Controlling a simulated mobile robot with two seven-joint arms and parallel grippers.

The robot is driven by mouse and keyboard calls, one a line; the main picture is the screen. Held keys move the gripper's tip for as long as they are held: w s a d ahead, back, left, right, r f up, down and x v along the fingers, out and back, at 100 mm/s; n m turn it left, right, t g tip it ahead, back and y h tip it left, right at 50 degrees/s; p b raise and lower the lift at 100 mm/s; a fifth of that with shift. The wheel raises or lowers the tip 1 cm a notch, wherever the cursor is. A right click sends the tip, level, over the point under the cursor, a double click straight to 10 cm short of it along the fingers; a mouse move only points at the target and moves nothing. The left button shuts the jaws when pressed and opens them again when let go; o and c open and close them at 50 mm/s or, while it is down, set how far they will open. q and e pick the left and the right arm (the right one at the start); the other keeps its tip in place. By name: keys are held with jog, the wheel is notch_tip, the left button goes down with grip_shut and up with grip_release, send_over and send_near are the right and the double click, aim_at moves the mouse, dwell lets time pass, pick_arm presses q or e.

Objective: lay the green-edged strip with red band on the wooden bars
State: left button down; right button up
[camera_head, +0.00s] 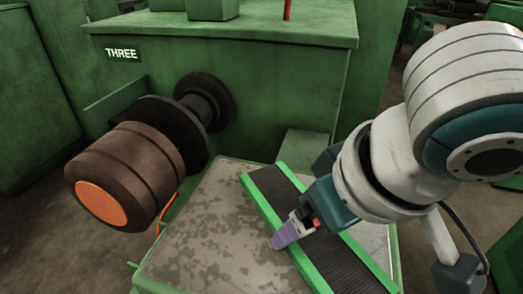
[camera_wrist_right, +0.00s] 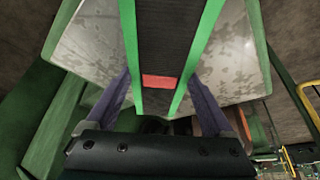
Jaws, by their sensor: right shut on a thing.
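The strip (camera_head: 358,262) is long and black with ribs and has bright green edges. It slants across the grey metal table top in the head view; I cannot tell whether it touches it. In the right wrist view the strip (camera_wrist_right: 165,35) runs up the middle, with its red band (camera_wrist_right: 160,82) near the close end. My right gripper (camera_head: 290,232) has purple fingers, one on each side of the strip, shut on it; the fingers also show in the right wrist view (camera_wrist_right: 160,95). No wooden bars show in either view. My left gripper is not in view.
The worn metal table top (camera_head: 205,235) is bare left of the strip. A brown roller with an orange end (camera_head: 125,175) juts out at the left from a green machine (camera_head: 270,85) marked THREE. A yellow rail (camera_wrist_right: 308,95) shows in the right wrist view.

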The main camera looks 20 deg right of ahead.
jog(key=shift+f, duration=0.15)
jog(key=o, duration=1.3)
